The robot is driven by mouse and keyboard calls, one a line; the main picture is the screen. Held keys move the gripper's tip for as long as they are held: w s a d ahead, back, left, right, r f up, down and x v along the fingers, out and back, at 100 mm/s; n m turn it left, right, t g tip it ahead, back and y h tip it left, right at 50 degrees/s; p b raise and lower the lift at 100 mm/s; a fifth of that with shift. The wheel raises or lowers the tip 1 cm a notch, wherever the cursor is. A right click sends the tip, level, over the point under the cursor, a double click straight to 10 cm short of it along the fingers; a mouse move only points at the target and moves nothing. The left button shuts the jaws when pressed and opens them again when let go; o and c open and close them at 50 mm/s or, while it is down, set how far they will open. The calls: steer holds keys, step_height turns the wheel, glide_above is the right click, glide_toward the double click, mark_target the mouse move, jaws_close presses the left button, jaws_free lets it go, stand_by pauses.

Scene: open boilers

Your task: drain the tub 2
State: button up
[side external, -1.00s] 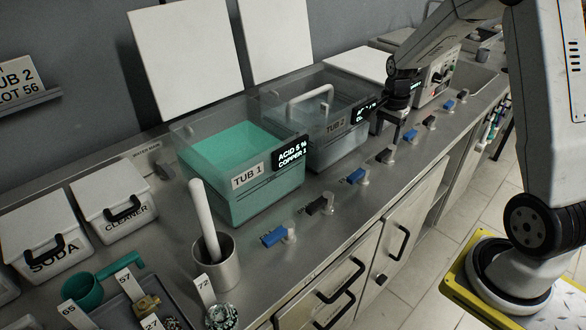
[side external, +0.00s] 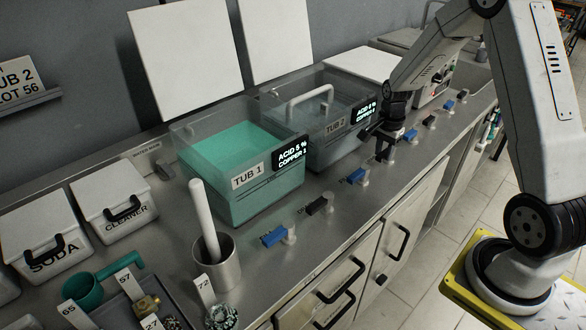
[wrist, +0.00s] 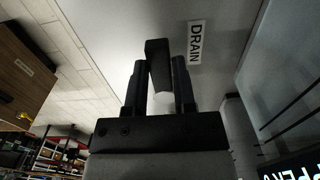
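Tub 2 (side external: 335,142) is a clear tub behind the valve row, with a pale handle-like bar in it and a dark display on its front. My gripper (side external: 385,154) is low at the counter's front, just right of tub 2's blue valve (side external: 357,176). In the wrist view, the black lever of a drain valve (wrist: 157,58) stands between the two fingers of my gripper (wrist: 160,82), beside a "DRAIN" label (wrist: 196,42). The fingers look apart, one on each side of the lever, with slight gaps. The gripper hides most of this valve in the side view.
Tub 1 (side external: 232,180) with green liquid stands left of tub 2. Its blue valve (side external: 277,236) and black valve (side external: 320,205) are in front. More valves (side external: 429,122) continue to the right. A steel pot (side external: 217,265) with a white pestle stands front left.

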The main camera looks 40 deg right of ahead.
jaws_close()
steer(key=shift+s+n, duration=0.15)
steer(key=shift+n, duration=0.15)
steer(key=n, duration=0.2)
steer(key=s+n, duration=0.1)
steer(key=n, duration=0.1)
steer(key=shift+s+d, duration=0.2)
steer(key=n, duration=0.1)
steer(key=s+n, duration=0.1)
steer(key=n, duration=0.1)
steer(key=shift+d+n, duration=0.3)
steer(key=shift+d, duration=0.05)
steer(key=n, duration=0.2)
steer(key=s+d+n, duration=0.1)
steer(key=n, duration=0.1)
steer(key=shift+d+n, duration=0.15)
steer(key=shift+n, duration=0.15)
steer(key=shift+s+d+n, duration=0.15)
steer(key=shift+d+n, duration=0.2)
steer(key=shift+n, duration=0.65)
steer(key=shift+s+d+n, duration=0.1)
steer(key=shift+d+n, duration=0.25)
steer(key=shift+n, duration=0.65)
